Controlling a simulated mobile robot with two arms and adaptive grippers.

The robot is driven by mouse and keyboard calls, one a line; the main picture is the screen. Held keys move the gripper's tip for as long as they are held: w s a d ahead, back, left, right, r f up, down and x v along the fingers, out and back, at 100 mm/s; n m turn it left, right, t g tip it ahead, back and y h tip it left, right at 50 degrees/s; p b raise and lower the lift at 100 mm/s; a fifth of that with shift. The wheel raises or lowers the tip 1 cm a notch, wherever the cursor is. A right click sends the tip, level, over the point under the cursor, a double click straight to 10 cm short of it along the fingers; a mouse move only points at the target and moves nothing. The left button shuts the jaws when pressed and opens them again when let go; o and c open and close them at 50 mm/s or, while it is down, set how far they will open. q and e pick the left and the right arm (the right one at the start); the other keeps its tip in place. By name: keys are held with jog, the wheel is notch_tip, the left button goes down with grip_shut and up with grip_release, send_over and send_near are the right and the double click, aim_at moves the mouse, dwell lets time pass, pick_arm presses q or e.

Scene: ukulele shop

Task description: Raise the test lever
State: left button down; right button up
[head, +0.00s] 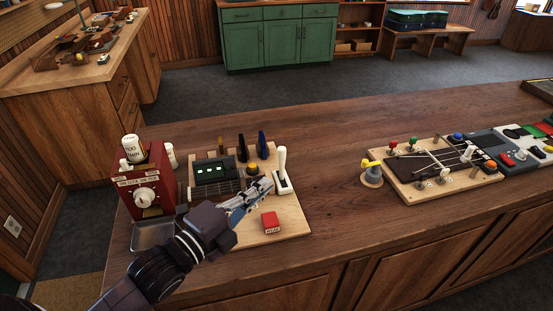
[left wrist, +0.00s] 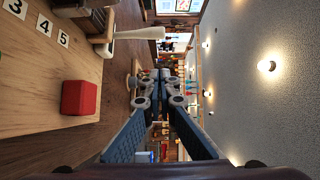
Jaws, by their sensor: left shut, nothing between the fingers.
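The test lever (head: 282,162) is a white handle on a white base near the right edge of a light wooden board (head: 290,222). It stands up from the board, leaning slightly. My left gripper (head: 268,184) is shut and empty, just left of the lever base and above the board. In the left wrist view, which is turned on its side, the lever (left wrist: 138,33) points away from the board. My shut fingertips (left wrist: 162,78) are apart from it there. My right gripper is not in view.
A red block (head: 270,222) sits on the board near my gripper. A red box (head: 146,180) with a dial is at left. The counter right of the board is clear up to a yellow-topped piece (head: 371,173).

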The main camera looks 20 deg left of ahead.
aim_at(282, 164)
pick_arm(q)
jog(key=w+p, duration=0.2)
jog(key=w, duration=0.7)
jog(key=shift+w+f+p, duration=0.25)
jog(key=shift+f+p, duration=0.05)
jog(key=shift+p, duration=0.1)
jog(key=shift+r, duration=0.1)
